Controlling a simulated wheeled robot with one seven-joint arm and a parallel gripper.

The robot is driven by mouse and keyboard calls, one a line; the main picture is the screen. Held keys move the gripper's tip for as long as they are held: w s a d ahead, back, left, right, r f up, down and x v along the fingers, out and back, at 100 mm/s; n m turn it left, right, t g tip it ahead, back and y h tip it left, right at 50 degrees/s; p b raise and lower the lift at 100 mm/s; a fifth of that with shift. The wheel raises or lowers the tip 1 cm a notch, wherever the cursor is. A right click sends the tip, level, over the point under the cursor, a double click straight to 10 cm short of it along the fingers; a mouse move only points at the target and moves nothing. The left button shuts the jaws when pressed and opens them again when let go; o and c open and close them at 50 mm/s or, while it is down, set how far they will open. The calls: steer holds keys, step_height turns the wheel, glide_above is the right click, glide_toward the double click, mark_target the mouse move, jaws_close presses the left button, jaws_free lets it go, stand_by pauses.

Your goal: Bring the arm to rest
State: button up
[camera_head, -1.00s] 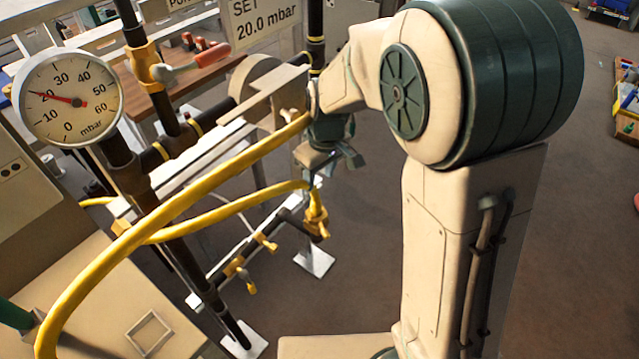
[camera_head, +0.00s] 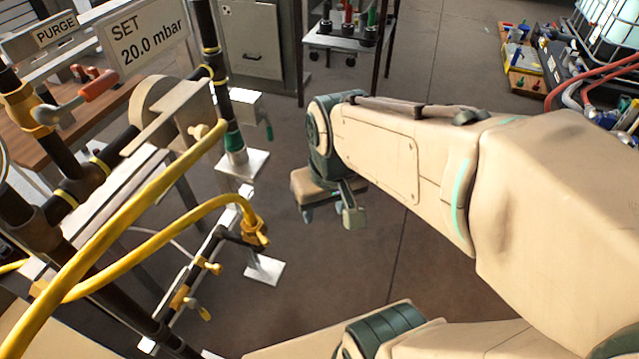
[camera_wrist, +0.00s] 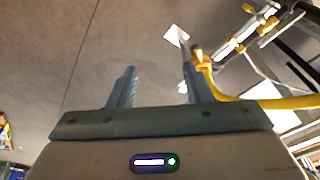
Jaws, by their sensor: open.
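My gripper (camera_head: 328,213) hangs at the end of my arm in the middle of the head view, over bare floor. It is to the right of the yellow hose and the pipe stand, and apart from them. In the wrist view my gripper (camera_wrist: 158,88) shows two separated fingers with nothing between them but floor. My arm reaches in from the right, folded, with its wrist pointing down.
A yellow hose (camera_head: 130,213) loops from the pipework on the left and also shows in the wrist view (camera_wrist: 262,103). A "SET 20.0 mbar" sign (camera_head: 146,35) hangs at upper left. A cart (camera_head: 345,42) stands behind. The floor (camera_head: 400,250) around my gripper is clear.

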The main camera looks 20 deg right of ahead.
steer(key=shift+s+d+m, duration=0.3)
steer(key=shift+s, duration=0.2)
